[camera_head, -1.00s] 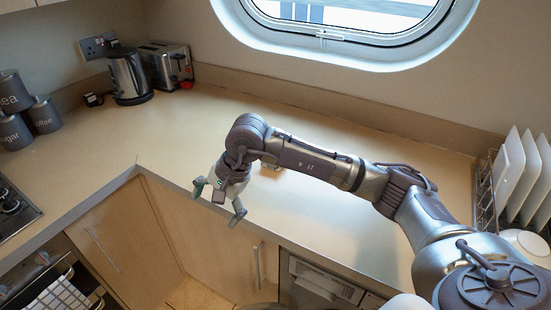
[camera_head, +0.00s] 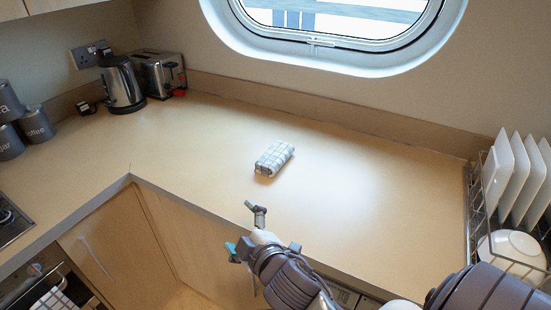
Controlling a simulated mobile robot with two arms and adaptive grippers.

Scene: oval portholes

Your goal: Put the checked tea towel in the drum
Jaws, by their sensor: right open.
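A folded checked tea towel (camera_head: 274,158), white with grey lines, lies on the worktop below the porthole, in full view. My right gripper (camera_head: 242,229) is open and empty at the worktop's front edge, nearer to me than the towel and apart from it. A small part of the washing machine's front (camera_head: 344,296) shows under the worktop behind my right arm. Its drum is hidden. My left gripper is out of view.
A second checked cloth (camera_head: 55,301) hangs at the oven at the bottom left. A kettle (camera_head: 122,84), a toaster (camera_head: 160,73) and dark canisters (camera_head: 36,124) stand at the left. A dish rack (camera_head: 473,213) with plates stands at the right. The worktop around the towel is clear.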

